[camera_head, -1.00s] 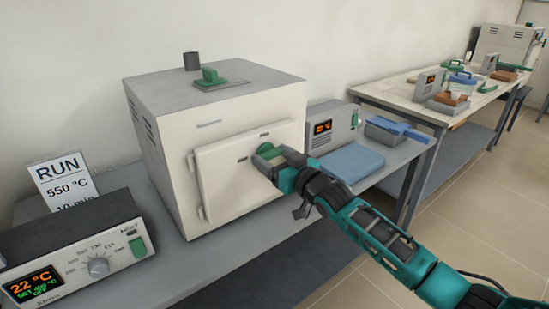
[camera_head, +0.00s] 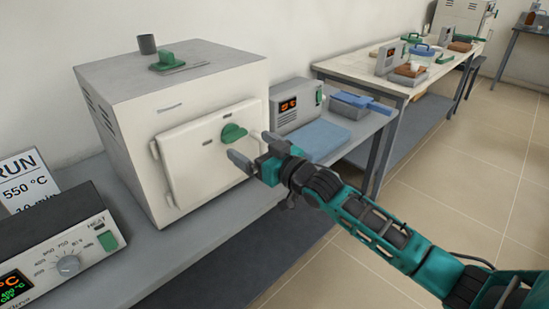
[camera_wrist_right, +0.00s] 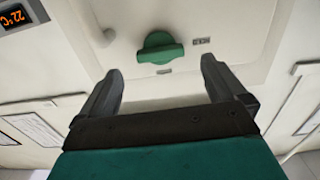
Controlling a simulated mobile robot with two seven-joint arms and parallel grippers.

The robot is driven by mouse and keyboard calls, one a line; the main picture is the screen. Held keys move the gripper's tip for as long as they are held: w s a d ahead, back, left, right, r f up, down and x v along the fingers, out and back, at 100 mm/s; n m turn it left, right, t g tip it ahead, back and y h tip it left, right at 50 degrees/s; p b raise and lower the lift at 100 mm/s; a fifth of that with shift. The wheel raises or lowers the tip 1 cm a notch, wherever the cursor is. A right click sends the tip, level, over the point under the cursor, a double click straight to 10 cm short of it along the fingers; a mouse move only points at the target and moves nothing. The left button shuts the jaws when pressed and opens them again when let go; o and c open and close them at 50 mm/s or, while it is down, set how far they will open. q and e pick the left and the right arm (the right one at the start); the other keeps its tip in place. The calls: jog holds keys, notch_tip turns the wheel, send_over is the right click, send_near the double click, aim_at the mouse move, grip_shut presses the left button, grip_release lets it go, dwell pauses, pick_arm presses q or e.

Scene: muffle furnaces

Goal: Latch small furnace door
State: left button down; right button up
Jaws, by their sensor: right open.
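The small furnace (camera_head: 185,120) stands on the grey bench, and its white door (camera_head: 200,155) looks closed against the front. A green latch knob (camera_head: 233,132) sits near the door's upper right. It also shows in the right wrist view (camera_wrist_right: 160,48), with its long side lying across that picture, ahead of the fingers. My right gripper (camera_head: 254,150) is open and empty, just in front of the door and right of and below the knob, apart from it. In the wrist view the fingers (camera_wrist_right: 162,90) are spread wide with nothing between them. My left gripper is not in view.
A controller box (camera_head: 60,250) with a dial and lit display stands at front left, before a RUN sign (camera_head: 22,185). A small grey device (camera_head: 297,105) and blue mat (camera_head: 320,137) lie right of the furnace. Floor is clear at right.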

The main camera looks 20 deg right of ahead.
jog(key=v, duration=0.7)
jog(key=shift+s, duration=0.25)
jog(key=s+a+f+g+h, duration=0.2)
jog(key=s+f+g, duration=0.1)
jog(key=s+f, duration=0.7)
jog(key=s+a+f+m+g+h, duration=0.1)
jog(key=s+a+f+g+h, duration=0.1)
jog(key=s+f, duration=0.9)
notch_tip(320, 180, down, 3)
jog(key=shift+a+r+m+g, duration=0.2)
jog(key=shift+a+m+g, duration=0.1)
jog(key=shift+a+g, duration=0.3)
